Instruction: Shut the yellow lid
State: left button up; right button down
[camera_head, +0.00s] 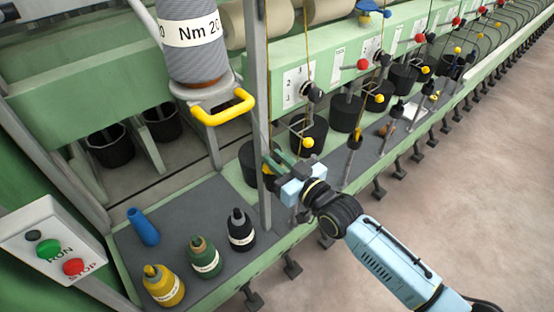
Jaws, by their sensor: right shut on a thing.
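A small yellow part (268,169), which looks like the yellow lid, shows at the tips of my right gripper (274,163). The gripper is shut on it, beside a grey upright post and in front of a black pot (252,155). The fingers and the post hide much of the part, so I cannot tell its tilt. My right arm comes in from the lower right. My left gripper is not in view.
A RUN/STOP box (55,245) is at left. Floor at right is clear.

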jog(key=c, duration=1.4)
grip_release()
jog(key=v, duration=1.3)
jog(key=shift+s+d, duration=0.15)
